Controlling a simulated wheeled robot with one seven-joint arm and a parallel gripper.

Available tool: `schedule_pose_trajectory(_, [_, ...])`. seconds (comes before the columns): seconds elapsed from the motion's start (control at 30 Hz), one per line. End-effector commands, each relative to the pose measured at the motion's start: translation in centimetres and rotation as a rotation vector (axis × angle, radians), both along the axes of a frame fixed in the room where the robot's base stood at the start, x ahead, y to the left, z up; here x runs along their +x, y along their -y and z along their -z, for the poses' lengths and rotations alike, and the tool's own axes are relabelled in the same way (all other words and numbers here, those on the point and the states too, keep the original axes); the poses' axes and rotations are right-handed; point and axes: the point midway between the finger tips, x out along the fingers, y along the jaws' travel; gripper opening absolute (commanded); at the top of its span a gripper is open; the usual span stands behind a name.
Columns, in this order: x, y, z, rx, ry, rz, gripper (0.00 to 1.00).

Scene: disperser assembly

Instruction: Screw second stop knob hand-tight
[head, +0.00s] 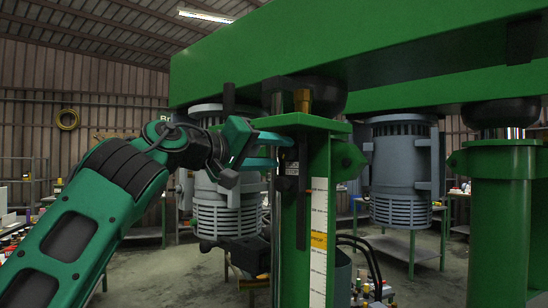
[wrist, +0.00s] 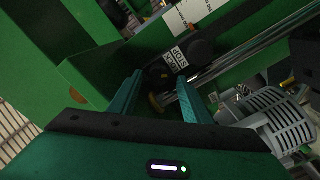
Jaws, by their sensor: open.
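In the wrist view, a small dark round part that looks like the stop knob (wrist: 158,74) sits in shadow beyond my gripper (wrist: 160,80). Beside it is a dark block with a label (wrist: 181,57) that reads "STOP", partly cut off. My two teal fingers are apart, one on each side of the knob in the picture; I cannot tell whether they touch it. In the head view, my gripper (head: 281,151) points right at the dark fittings on the green column (head: 318,170). The knob cannot be made out there.
A green beam (head: 350,45) runs overhead. Grey motors hang left (head: 225,215) and right (head: 400,170) of the column. A white scale strip (head: 318,265) with an orange mark is on the column. A black block (head: 248,254) juts out low at its left.

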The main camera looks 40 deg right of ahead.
Motion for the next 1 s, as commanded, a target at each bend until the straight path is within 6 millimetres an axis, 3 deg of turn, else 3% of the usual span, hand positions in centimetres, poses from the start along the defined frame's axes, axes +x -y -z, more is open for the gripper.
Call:
schedule_pose_trajectory(0.2, [0.2,1.6,0.0,-0.001,0.001,0.001,0.44])
schedule_pose_trajectory(0.5, [0.2,1.7,0.0,-0.001,0.001,-0.001,0.44])
schedule_pose_trajectory(0.67, [0.2,1.7,0.0,-0.001,0.001,-0.001,0.06])
schedule_pose_trajectory(0.7, [0.3,1.7,0.0,-0.001,0.001,-0.001,0.03])
schedule_pose_trajectory(1.0, [0.4,1.6,0.0,0.003,0.025,-0.004,0.03])
